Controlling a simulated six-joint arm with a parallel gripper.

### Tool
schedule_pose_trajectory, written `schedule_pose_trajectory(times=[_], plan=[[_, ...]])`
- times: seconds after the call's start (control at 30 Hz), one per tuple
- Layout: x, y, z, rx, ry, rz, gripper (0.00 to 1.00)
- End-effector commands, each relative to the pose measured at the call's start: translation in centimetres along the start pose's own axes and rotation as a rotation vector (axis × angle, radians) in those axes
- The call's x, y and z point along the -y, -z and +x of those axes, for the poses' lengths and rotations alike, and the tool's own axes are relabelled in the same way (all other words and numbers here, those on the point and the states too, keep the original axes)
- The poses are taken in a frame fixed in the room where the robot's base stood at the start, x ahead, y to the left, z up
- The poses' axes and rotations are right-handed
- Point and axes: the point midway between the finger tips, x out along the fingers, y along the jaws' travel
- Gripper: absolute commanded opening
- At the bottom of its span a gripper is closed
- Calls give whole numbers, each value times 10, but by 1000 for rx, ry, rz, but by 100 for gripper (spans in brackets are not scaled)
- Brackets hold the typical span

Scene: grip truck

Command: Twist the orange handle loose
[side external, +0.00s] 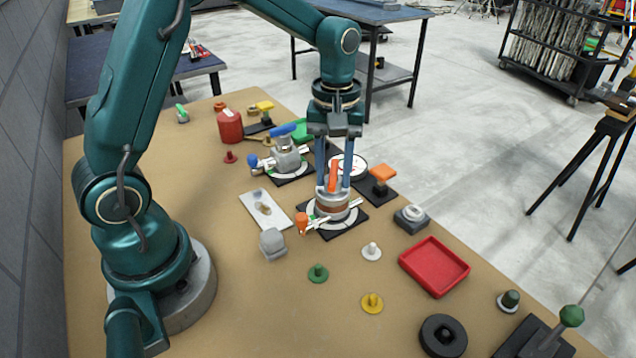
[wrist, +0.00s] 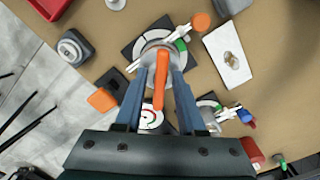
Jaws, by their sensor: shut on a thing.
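The orange handle (side external: 333,176) stands on a round grey valve body (side external: 331,203) with a brown band, set on a black square base (side external: 347,224) with a pale ring. In the wrist view the handle (wrist: 159,88) is a long orange bar between my fingers. My gripper (side external: 333,182) points straight down over the valve, its two blue fingers on either side of the handle and shut on it. In the wrist view the gripper (wrist: 158,72) partly covers the valve body. An orange-tipped side lever (side external: 302,223) sticks out from the valve towards the front left.
A similar valve with a blue handle (side external: 280,130) stands behind to the left. A white dial (side external: 350,166) and an orange block on a black base (side external: 382,172) are close behind. A red tray (side external: 434,267) lies to the right.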

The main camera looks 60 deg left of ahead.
Motion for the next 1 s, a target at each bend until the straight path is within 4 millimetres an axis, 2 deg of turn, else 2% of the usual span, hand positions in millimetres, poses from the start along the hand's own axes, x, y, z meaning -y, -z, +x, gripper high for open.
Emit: schedule_pose_trajectory(times=[1.0], plan=[[0, 0, 0, -1, -1, -718, 0]])
